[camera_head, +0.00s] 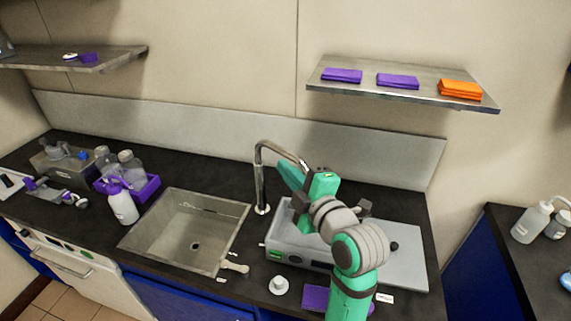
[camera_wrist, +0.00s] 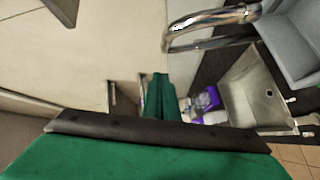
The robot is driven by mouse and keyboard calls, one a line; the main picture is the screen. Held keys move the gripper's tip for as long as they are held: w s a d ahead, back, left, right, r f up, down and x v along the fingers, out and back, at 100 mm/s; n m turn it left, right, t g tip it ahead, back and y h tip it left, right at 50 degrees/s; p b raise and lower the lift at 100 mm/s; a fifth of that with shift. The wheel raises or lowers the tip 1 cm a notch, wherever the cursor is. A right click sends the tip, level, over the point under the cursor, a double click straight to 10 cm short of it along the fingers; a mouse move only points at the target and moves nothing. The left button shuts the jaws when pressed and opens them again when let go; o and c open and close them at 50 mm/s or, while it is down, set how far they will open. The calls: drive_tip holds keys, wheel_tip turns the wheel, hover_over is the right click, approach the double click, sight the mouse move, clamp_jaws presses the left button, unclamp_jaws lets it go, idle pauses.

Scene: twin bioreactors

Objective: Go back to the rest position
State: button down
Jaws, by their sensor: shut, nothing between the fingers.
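My gripper (camera_head: 284,168) is green and shut with nothing in it. In the head view it is raised beside the faucet, over the back of the counter and in front of the wall. In the wrist view its fingers (camera_wrist: 160,80) are together, pointing toward the wall. My arm rises from the front right of the counter and hides part of the grey device (camera_head: 282,246) behind it.
The curved faucet (camera_head: 259,185) is very close to my gripper in the head view. A sink (camera_head: 165,238) is to the left, with a purple crate (camera_head: 147,188) of bottles beyond. A wall shelf (camera_head: 400,92) with folded cloth-like items hangs above right.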

drive_tip(key=d+v, duration=0.1)
drive_tip(key=v, duration=0.5)
drive_tip(key=s+a+f+m+h, duration=0.1)
drive_tip(key=s+f+m+h, duration=0.1)
drive_tip(key=f+m, duration=0.3)
drive_tip(key=s+a+f+m+h, duration=0.1)
drive_tip(key=s+f+m, duration=0.3)
drive_tip(key=f, duration=0.8)
drive_tip(key=s+a+f+m+h, duration=0.1)
drive_tip(key=s+f+m+h, duration=0.2)
drive_tip(key=f+m, duration=0.3)
wheel_tip(320, 180, down, 3)
drive_tip(key=shift+s+f+t, duration=0.1)
drive_tip(key=shift+s+t, duration=0.05)
drive_tip(key=shift+t, duration=0.15)
drive_tip(key=s+a+f+m, duration=0.1)
drive_tip(key=s+f+m, duration=0.1)
drive_tip(key=s, duration=1.1)
drive_tip(key=s+a+f+m+h, duration=0.1)
drive_tip(key=s+f, duration=0.3)
drive_tip(key=s, duration=1)
drive_tip(key=shift+s+a+m+g, duration=0.2)
drive_tip(key=shift+a+m+g, duration=0.2)
drive_tip(key=shift+a+m, duration=0.3)
drive_tip(key=shift+a, duration=0.1)
